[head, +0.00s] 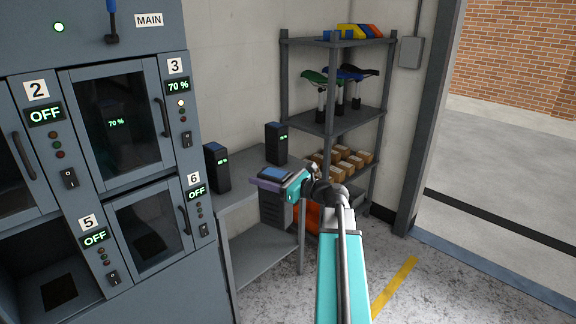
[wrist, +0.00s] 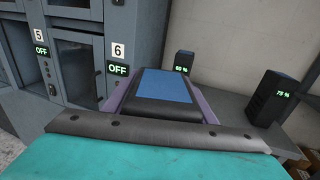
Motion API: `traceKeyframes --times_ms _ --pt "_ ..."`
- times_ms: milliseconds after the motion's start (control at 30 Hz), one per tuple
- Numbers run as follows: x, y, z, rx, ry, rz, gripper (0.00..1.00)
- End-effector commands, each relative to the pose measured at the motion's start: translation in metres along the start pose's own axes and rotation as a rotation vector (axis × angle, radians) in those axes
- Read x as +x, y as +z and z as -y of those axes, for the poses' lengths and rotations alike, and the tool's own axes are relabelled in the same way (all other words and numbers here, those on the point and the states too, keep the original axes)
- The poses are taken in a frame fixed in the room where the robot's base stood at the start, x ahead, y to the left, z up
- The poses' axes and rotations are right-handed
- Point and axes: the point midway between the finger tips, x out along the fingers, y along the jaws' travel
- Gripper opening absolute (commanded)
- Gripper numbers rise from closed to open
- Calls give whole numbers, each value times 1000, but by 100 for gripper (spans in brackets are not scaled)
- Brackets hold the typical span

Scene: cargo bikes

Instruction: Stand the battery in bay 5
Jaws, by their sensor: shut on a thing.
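My gripper (head: 271,182) is shut on a dark battery with a blue top (head: 274,209), held upright in front of the bench. In the wrist view the battery's blue top (wrist: 166,87) lies between the purple fingers of my gripper (wrist: 163,92). Bay 5 (head: 22,262) is at the lower left of the grey cabinet. Its front looks open, with a dark pad on its floor, and its display reads OFF. In the wrist view only the edge of bay 5 shows, beside its label (wrist: 38,35). The battery's lower end is hidden in the wrist view.
Two other batteries, one left (head: 217,168) and one right (head: 277,144), stand on the grey bench (head: 240,190); they read 60% and 75% in the wrist view. Bay 6 (head: 148,235) has a closed glass door. A shelf rack (head: 335,122) stands behind. Open floor lies at right.

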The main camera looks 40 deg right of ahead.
Motion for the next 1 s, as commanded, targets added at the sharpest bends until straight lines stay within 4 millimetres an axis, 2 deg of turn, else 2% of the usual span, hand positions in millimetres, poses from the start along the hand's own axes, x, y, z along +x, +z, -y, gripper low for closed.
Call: traceKeyframes --times_ms 33,400,700,1000 --pt "9 -4 -14 1 26 4 0" --pt "59 -44 -98 -1 190 2 0" --pt "88 -74 -170 -2 322 6 0" --pt "108 -103 -247 -3 455 12 0"
